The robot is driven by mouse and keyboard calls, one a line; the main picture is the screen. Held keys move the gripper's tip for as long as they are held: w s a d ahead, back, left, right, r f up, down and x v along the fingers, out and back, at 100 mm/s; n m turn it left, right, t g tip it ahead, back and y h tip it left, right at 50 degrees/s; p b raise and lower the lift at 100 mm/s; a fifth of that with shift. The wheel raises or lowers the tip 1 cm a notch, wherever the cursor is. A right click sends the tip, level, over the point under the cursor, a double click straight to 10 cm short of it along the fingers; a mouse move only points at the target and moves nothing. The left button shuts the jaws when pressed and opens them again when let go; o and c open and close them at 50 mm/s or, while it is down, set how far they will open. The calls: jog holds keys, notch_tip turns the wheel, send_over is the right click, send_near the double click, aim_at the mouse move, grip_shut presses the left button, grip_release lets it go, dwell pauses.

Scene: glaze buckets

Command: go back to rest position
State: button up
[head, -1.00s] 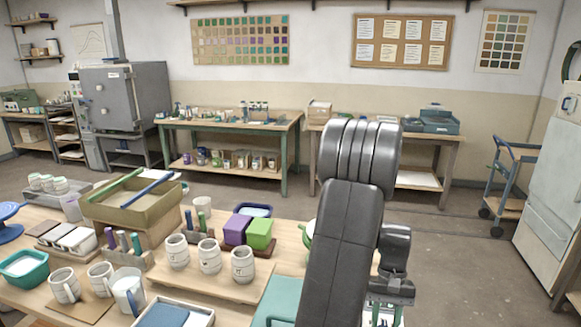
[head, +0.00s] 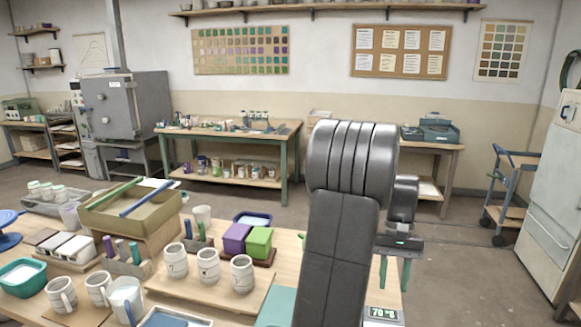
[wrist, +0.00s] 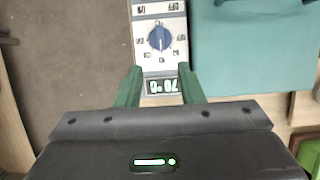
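My gripper (head: 394,272) hangs at the right end of the front table, with its two green fingers pointing down and spread apart. Nothing shows held between them. In the wrist view, my gripper (wrist: 160,85) has its fingers on either side of a white dial device (wrist: 160,40) with a blue knob and a lit display. The device's display (head: 384,313) also shows low in the head view, beneath the fingers. My arm's dark links hide part of the table and the wall behind it.
A teal board (wrist: 250,45) lies beside the device. Several mugs (head: 208,267), a purple block (head: 236,238), a green block (head: 259,242) and a tray (head: 130,208) stand left on the table. Open floor (head: 450,270) lies right; a blue cart (head: 507,195) stands beyond.

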jog(key=shift+n, duration=0.4)
jog(key=x, duration=1.3)
jog(key=shift+s+a+f, duration=0.1)
jog(key=shift+s+f, duration=0.05)
jog(key=shift+f, duration=0.05)
jog(key=n+h, duration=0.1)
jog(key=n, duration=0.2)
jog(key=n+h+b, duration=0.1)
jog(key=n, duration=0.2)
jog(key=shift+a+h, duration=0.15)
jog(key=shift+h, duration=0.15)
jog(key=n+h+b, duration=0.1)
jog(key=n, duration=0.2)
jog(key=shift+r, duration=0.1)
jog(key=shift+t, duration=0.3)
jog(key=shift+r, duration=0.1)
